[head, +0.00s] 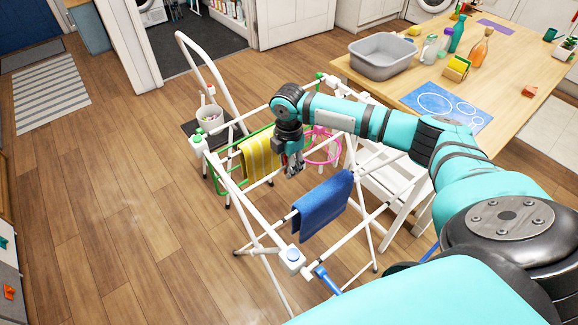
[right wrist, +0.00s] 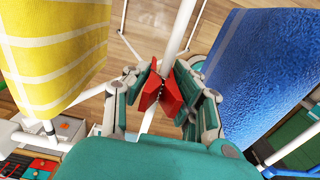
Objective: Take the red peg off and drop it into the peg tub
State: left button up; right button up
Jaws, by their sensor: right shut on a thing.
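The red peg (right wrist: 168,88) is in the right wrist view, between the fingers of my right gripper (right wrist: 163,98), which is shut on it. A white rod (right wrist: 181,32) of the drying rack runs behind the peg; I cannot tell whether the peg is still clipped to it. In the head view my right gripper (head: 293,167) points down over the rack, between the yellow towel and the blue towel. My left gripper is not in view.
The yellow striped towel (head: 261,157) and blue towel (head: 322,205) hang close on either side of the gripper. The wooden table (head: 395,87) with a grey basin (head: 383,57) stands behind right.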

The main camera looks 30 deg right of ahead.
jog(key=shift+r, duration=0.1)
notch_tip(320, 180, up, 10)
jog(key=shift+f+b, duration=0.1)
jog(key=shift+b, duration=0.65)
dwell(0.6)
